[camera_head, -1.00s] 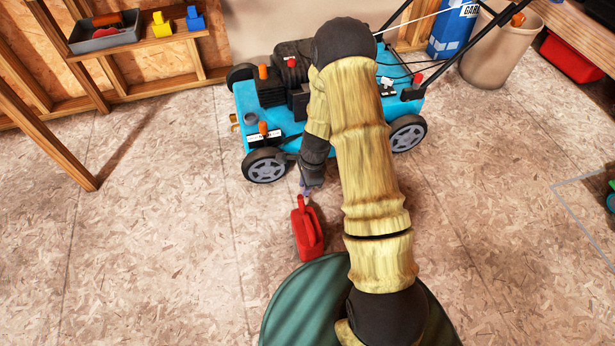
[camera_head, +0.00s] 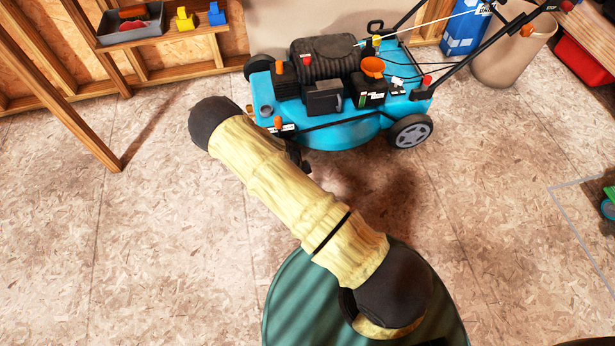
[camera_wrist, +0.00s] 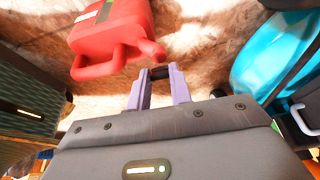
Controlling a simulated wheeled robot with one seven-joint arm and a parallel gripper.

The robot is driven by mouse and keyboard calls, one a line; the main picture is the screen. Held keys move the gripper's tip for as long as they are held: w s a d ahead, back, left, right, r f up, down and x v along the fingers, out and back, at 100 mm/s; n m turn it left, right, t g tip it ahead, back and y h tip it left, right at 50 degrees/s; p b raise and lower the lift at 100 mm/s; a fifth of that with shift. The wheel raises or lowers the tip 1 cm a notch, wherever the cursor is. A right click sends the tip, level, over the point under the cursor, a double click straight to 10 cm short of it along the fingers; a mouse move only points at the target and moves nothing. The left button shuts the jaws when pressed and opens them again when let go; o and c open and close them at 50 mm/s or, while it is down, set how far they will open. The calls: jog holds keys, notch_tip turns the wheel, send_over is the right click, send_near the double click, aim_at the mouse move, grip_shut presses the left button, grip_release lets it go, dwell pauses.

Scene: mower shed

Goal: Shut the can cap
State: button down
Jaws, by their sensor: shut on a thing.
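The red can (camera_wrist: 115,35) shows at the top of the wrist view, with its handle at the left and its short spout pointing at my fingertips. My gripper (camera_wrist: 159,76) has its two purple fingers closed around a small dark piece, which looks like the can cap (camera_wrist: 160,71). The cap is close to the spout's tip; I cannot tell whether they touch. In the head view my arm hides the can and the gripper.
A blue mower (camera_head: 345,133) stands on the board floor beyond my arm, with an orange funnel (camera_head: 373,66) on top. A shelf (camera_head: 165,34) with a grey tray (camera_head: 130,27) is at the upper left. The floor at left is clear.

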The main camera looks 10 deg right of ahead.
jog(key=a+f+h+b, duration=0.1)
jog(key=h+b, duration=0.2)
jog(key=b, duration=0.2)
jog(key=a+f+h+b, duration=0.1)
jog(key=f+h+b, duration=0.1)
jog(key=h+b, duration=0.1)
jog(key=a+f+h+b, duration=0.1)
jog(key=f+h+b, duration=0.1)
jog(key=h+b, duration=0.2)
jog(key=shift+a+b, duration=0.1)
jog(key=shift+b, duration=1.2)
jog(key=shift+r, duration=0.15)
jog(key=c, duration=1.2)
grip_release()
jog(key=shift+c, duration=0.2)
jog(key=p+v, duration=0.4)
jog(key=v, duration=1.3)
jog(key=shift+a+p, duration=0.25)
jog(key=shift+p, duration=0.15)
